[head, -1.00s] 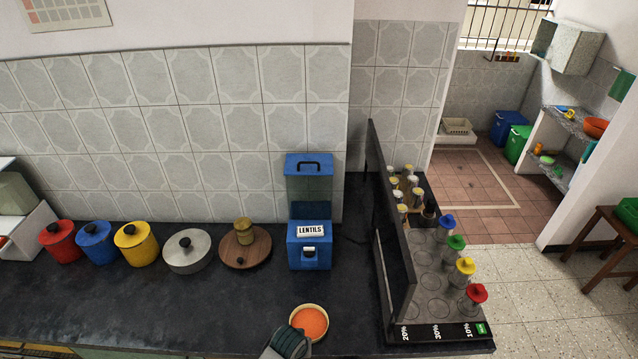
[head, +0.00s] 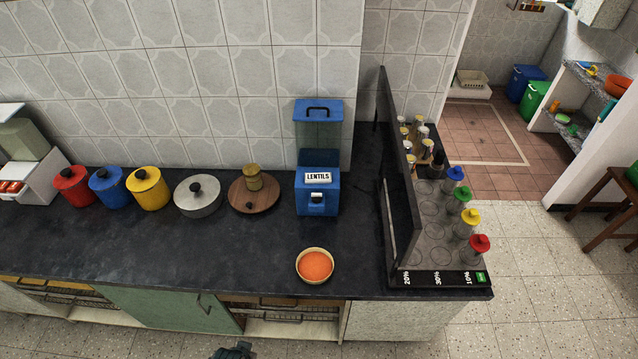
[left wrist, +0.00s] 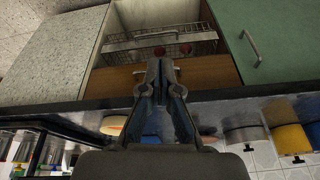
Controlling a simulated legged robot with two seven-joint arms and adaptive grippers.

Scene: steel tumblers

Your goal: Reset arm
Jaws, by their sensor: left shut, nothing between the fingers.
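My left gripper (left wrist: 160,68) is shut and empty in the left wrist view, in front of the cabinets below the counter edge. In the head view, only a small dark part of it (head: 235,351) shows at the bottom edge, in front of the counter and clear of it. My right gripper is not in view. A bowl of orange lentils (head: 315,265) sits on the dark counter (head: 240,250) near its front edge. Behind it stands the blue lentils dispenser (head: 317,192).
Red (head: 75,186), blue (head: 109,188) and yellow (head: 148,188) canisters, a steel pot (head: 198,197) and a wooden board (head: 252,200) line the counter's back. A rack (head: 445,278) of lidded tumblers stands right. The floor in front is clear.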

